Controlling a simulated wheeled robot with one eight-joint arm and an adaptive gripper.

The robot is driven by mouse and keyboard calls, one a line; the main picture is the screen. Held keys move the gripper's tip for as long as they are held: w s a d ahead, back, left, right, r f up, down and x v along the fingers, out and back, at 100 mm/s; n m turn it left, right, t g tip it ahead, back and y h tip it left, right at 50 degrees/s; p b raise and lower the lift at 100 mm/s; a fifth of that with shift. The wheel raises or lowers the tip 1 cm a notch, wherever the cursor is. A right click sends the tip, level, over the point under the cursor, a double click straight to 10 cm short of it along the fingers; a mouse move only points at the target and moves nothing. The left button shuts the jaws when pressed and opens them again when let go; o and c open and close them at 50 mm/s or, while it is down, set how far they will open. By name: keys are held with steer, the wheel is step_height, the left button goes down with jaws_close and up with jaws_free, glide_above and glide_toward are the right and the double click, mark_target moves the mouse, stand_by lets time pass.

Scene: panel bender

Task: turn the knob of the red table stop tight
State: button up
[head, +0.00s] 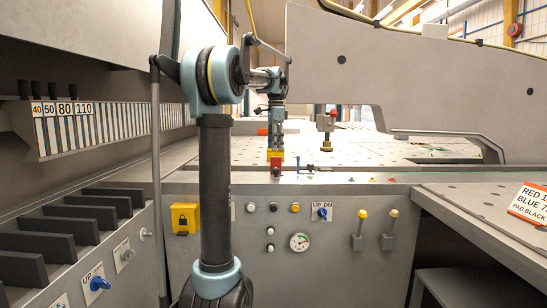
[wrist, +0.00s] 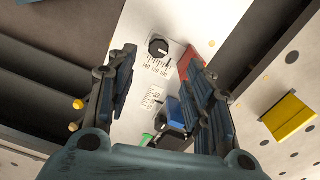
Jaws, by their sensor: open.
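In the head view a red block (head: 276,164), which looks like the red table stop, stands at the front edge of the machine table. My gripper (head: 276,150) points down just above it; contact cannot be told. In the wrist view my gripper (wrist: 158,80) is open, with one finger on each side. A round black knob (wrist: 158,46) on a white plate with a number scale shows between and beyond the fingertips. A red part (wrist: 188,61) is beside the right finger, partly hidden by it. I cannot tell whether this knob belongs to the red part.
A blue part (wrist: 175,111) and a green part (wrist: 147,139) lie low between the fingers. A yellow block (wrist: 289,117) is at the right.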

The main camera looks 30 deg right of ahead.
steer(key=shift+r, duration=1.15)
steer(key=s+a+f+n, duration=0.2)
steer(key=a+f+n, duration=0.15)
steer(key=a, duration=0.45)
steer(key=s+a+f+n+t, duration=0.1)
steer(key=s+a+f+n, duration=0.2)
steer(key=a, duration=0.6)
steer(key=s+a+f+n, duration=0.1)
steer(key=a+f+n, duration=0.2)
steer(key=a+f, duration=0.35)
steer(key=s+a+f+n, duration=0.6)
steer(key=s+a+f, duration=0.2)
steer(key=f, duration=0.3)
steer(key=s+a+f+n+t, duration=0.1)
steer(key=s+a+f+n, duration=0.5)
steer(key=s+a+f, duration=0.3)
step_height(320, 180, down, 3)
steer(key=shift+s+a+f, duration=0.2)
steer(key=shift+s+a, duration=0.1)
steer(key=shift+s, duration=0.2)
